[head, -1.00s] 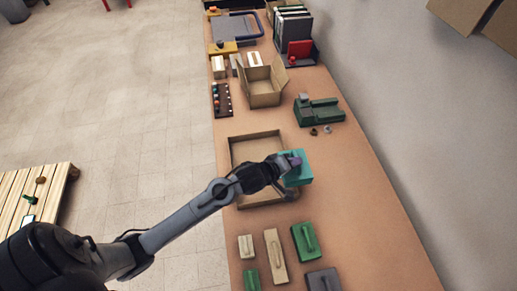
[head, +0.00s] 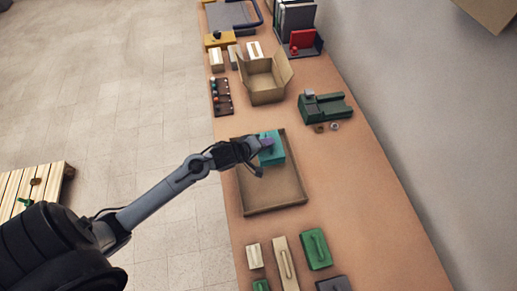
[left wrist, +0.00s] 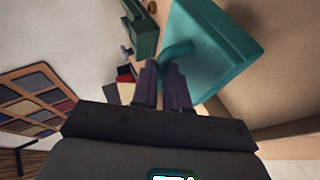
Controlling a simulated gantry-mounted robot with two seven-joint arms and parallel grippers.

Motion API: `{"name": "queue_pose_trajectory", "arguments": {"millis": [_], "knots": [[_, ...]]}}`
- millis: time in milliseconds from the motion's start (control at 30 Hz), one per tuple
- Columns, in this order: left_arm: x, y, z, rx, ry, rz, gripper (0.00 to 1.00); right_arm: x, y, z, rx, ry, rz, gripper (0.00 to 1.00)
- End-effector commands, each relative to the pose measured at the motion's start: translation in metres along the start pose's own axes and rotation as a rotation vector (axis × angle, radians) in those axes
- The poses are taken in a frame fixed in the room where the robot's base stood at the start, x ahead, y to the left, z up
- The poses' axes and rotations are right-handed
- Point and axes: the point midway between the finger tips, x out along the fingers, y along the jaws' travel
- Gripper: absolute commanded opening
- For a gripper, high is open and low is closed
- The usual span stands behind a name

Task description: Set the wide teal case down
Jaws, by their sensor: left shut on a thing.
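The wide teal case (head: 274,150) is at the far end of the shallow cardboard tray (head: 290,199), over or in it; I cannot tell whether it touches the tray floor. My left gripper (head: 265,146) is shut on the teal case. In the left wrist view the teal case (left wrist: 230,45) fills the upper right, and the fingers (left wrist: 163,85) of the left gripper are on its curved handle (left wrist: 176,50). The right gripper is not in view.
Green, beige and grey cases, including a green one (head: 316,249), lie near the tray. An open cardboard box (head: 263,88) and a green device (head: 325,106) stand beyond. The tray's near part is empty.

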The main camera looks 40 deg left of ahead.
Motion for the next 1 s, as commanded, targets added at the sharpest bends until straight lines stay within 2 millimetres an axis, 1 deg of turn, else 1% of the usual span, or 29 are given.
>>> {"name": "queue_pose_trajectory", "arguments": {"millis": [33,100,300,467,700,1000], "knots": [[-0.001,-0.009,-0.006,0.003,0.000,-0.003,0.00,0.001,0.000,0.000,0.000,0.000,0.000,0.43],[-0.001,-0.016,-0.011,0.002,0.001,-0.001,0.00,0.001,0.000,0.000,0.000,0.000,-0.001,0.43],[-0.002,-0.026,-0.019,0.001,-0.001,0.000,0.00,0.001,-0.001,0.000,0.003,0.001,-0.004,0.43],[0.002,-0.034,-0.017,-0.001,-0.001,0.001,0.00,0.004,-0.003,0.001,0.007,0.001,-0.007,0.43],[0.017,-0.058,-0.011,0.001,-0.001,0.000,0.00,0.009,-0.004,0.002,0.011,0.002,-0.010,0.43],[0.018,-0.059,-0.011,0.001,0.000,0.002,0.00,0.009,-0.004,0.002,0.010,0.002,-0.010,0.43]]}}
